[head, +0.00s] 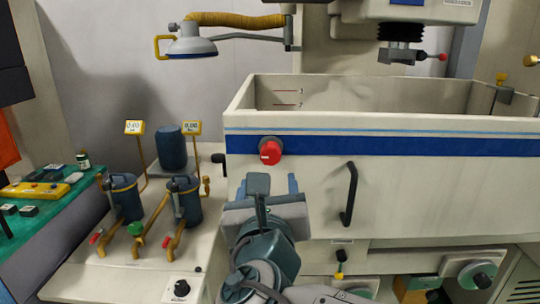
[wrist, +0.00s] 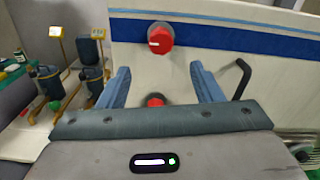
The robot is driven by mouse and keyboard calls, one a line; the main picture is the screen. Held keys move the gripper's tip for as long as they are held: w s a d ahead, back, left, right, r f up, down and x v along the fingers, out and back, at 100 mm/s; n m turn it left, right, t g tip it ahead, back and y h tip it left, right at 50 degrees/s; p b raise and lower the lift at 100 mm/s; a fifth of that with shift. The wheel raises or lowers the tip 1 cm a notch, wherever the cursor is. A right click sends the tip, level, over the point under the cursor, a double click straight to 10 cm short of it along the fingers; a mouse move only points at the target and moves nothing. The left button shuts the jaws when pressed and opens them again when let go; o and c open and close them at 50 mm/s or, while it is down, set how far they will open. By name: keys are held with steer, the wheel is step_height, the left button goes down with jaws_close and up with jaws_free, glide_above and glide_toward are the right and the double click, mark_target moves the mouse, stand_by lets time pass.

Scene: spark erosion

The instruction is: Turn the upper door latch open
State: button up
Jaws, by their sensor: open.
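The upper door latch (head: 271,151) is a round red knob with a short white mark, on the blue stripe of the white tank door (head: 310,195). In the wrist view the upper latch (wrist: 160,39) shows ahead of the fingers, its white mark roughly level. My gripper (head: 269,184) is open and empty, just below the upper latch in the head view. In the wrist view my gripper (wrist: 160,70) has its blue fingers spread, and a lower red latch (wrist: 155,100) shows between them, partly hidden by the gripper body. I see no contact with either latch.
A black door handle (head: 349,193) stands out right of my gripper. Filter canisters (head: 185,200) with yellow pipes stand on a bench to the left. A lamp (head: 192,48) hangs at upper left and the machine head (head: 402,40) is above the tank.

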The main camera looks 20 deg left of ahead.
mark_target(270, 158)
steer(key=p+x, duration=0.1)
steer(key=x, duration=1.1)
steer(key=shift+w+p, duration=0.3)
steer(key=shift+w, duration=0.05)
steer(key=c, duration=1)
